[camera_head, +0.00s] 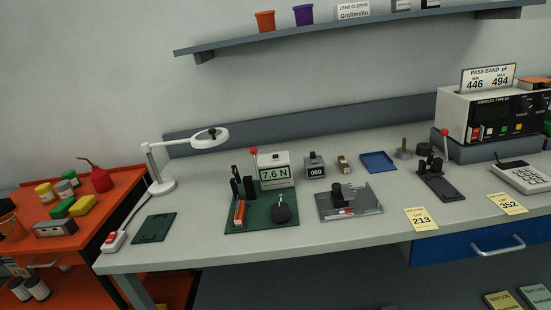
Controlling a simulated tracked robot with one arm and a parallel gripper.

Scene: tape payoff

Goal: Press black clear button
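No label reading "clear" is legible, so I cannot tell which part is the black clear button. A small grey counter (315,171) showing 000 stands mid-bench, with a small dark part on top. My gripper is not in view.
A green plate (262,217) with fixtures, a grey plate (365,203), a blue tray (379,162) and a black lever fixture (437,185) occupy the bench. A white lamp (165,186) stands at left, beside an orange cart (98,212). The bench's front strip is mostly clear.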

